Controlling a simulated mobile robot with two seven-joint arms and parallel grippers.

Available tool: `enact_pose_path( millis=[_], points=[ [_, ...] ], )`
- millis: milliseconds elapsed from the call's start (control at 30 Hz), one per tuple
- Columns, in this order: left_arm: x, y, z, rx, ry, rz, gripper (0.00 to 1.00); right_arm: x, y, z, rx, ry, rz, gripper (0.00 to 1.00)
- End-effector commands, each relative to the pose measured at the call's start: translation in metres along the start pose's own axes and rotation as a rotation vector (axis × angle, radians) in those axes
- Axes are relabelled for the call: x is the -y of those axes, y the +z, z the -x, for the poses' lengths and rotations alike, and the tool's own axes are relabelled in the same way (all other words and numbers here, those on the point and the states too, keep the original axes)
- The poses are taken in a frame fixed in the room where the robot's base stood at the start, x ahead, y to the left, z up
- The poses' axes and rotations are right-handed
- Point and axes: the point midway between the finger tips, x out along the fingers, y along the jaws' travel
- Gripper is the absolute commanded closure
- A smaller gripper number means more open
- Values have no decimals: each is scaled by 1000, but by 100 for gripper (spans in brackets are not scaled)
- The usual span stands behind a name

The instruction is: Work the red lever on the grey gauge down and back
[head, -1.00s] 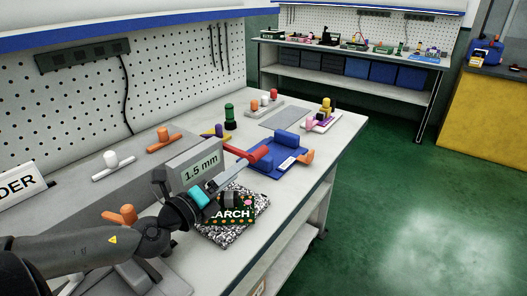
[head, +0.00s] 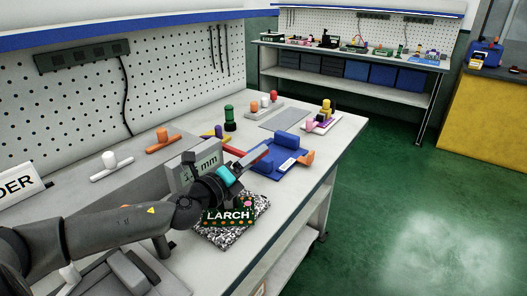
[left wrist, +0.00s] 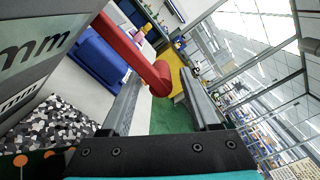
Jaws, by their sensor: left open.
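The grey gauge (head: 180,178) stands on the bench, its "mm" display partly covered by my left arm. Its red lever (head: 232,150) sticks out to the right. My left gripper (head: 262,155) is open at the lever's outer part and hides the lever's end in the head view. In the left wrist view the red lever (left wrist: 125,48) comes in from the upper left. Its rounded end appears between the two open fingers of my left gripper (left wrist: 163,85). I cannot tell whether a finger touches it. My right gripper is out of view.
A blue fixture (head: 287,145) stands just beyond the gripper. A speckled book (head: 222,236) with a green "LARCH" box (head: 228,216) lies below my wrist. A green cylinder (head: 229,118) stands behind the gauge. The floor right of the bench is clear.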

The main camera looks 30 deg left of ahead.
Motion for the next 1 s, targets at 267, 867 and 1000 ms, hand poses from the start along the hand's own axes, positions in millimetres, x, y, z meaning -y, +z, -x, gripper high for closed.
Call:
enact_pose_path(
  millis=[267,867,1000],
  points=[
    [1,0,-25,2,-2,2,38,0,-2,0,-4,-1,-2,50],
    [1,-1,-43,-1,-1,1,38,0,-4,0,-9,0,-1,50],
    [1,0,-43,-1,-1,1,46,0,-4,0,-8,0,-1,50]
  ],
)
